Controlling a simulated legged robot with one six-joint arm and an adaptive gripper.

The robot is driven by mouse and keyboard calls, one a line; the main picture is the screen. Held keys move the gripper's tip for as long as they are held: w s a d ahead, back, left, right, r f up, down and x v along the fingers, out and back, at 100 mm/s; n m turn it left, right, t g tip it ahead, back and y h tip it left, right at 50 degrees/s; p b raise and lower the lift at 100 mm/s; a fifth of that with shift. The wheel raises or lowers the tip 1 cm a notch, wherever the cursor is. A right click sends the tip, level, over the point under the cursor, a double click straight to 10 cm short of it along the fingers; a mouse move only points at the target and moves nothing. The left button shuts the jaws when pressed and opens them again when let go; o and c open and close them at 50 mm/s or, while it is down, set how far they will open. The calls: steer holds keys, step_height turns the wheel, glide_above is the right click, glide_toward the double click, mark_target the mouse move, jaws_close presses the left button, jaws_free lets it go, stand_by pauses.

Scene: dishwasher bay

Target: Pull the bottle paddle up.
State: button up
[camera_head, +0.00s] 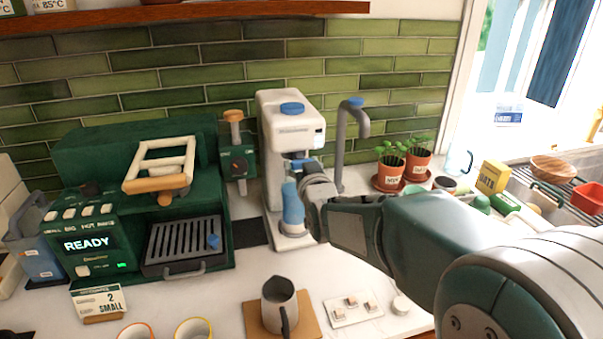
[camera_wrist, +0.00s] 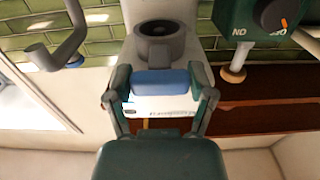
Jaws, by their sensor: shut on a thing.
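A white machine (camera_head: 287,120) with a blue cap on top stands against the tiled wall. A light-blue bottle (camera_head: 292,207) stands upright at its front. The blue paddle (camera_head: 301,162) shows above the bottle, partly hidden by my gripper (camera_head: 307,180). In the upside-down wrist view, both fingers of my gripper (camera_wrist: 161,92) sit at the two ends of the blue paddle (camera_wrist: 161,82) and hold it. A grey ring with a dark opening (camera_wrist: 160,45) is close to it on the machine. The exact finger contact is hidden in the head view.
A green coffee machine (camera_head: 140,145) and a grinder (camera_head: 237,160) stand to the left. A grey tap (camera_head: 345,140) and potted plants (camera_head: 415,162) are to the right. A metal jug (camera_head: 279,295) stands on a board in front. The counter between jug and machine is clear.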

steer(key=shift+r, duration=0.35)
steer(key=o, duration=1.3)
steer(key=shift+f, duration=0.1)
steer(key=shift+a, duration=0.1)
steer(key=v, duration=1.2)
steer(key=shift+f, duration=0.15)
